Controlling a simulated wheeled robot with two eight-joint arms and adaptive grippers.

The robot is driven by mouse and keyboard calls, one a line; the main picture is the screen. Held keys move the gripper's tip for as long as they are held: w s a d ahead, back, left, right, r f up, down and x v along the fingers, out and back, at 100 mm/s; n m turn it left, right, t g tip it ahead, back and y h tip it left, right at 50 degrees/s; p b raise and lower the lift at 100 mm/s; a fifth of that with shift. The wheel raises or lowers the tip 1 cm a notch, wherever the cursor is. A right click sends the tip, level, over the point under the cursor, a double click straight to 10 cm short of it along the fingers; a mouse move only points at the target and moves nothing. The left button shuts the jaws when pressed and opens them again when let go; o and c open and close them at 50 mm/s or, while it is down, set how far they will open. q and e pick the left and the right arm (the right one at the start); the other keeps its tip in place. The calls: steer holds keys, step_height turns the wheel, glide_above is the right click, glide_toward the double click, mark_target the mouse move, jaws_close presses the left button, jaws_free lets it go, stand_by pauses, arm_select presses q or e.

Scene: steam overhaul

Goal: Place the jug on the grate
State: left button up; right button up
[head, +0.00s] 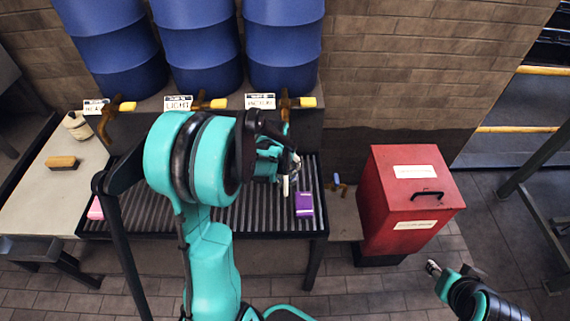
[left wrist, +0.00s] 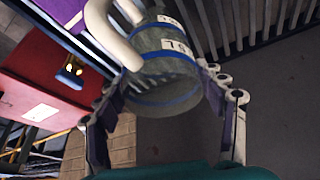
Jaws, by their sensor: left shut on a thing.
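The jug (left wrist: 165,85) is a greenish see-through vessel with blue bands, a number label and a white handle. In the left wrist view it sits between the two fingers of my left gripper (head: 287,168), which is shut on it. In the head view my arm hides most of the jug, with only a pale bit showing. The grate (head: 255,212) is a dark slatted rack below my left gripper; its slats also show in the left wrist view. I cannot tell whether the jug touches it. My right gripper (head: 434,268) is at the lower right, away from the grate; its fingers are unclear.
A purple box (head: 304,204) and a pink block (head: 96,209) lie on the grate. Blue barrels (head: 284,45) with brass taps stand behind. A red bin (head: 410,205) stands to the right. A brush (head: 62,163) and a pale pot (head: 77,126) are on the left bench.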

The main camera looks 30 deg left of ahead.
arm_select(q)
steer(key=shift+f, duration=0.15)
steer(key=o, duration=1.7)
steer(key=p+v, duration=0.5)
steer(key=v, duration=0.7)
steer(key=s+d+r+m+t, duration=0.1)
steer(key=s+d+r, duration=0.1)
steer(key=s+d, duration=0.3)
steer(key=s+d+r+t, duration=0.1)
steer(key=s+d+r, duration=0.1)
steer(key=s+d, duration=0.2)
steer(key=s+d+r+m+t+h, duration=0.1)
steer(key=s+d+r, duration=0.1)
steer(key=s+d, duration=0.3)
steer(key=shift+s+d+r+m, duration=0.3)
steer(key=shift+r, duration=0.05)
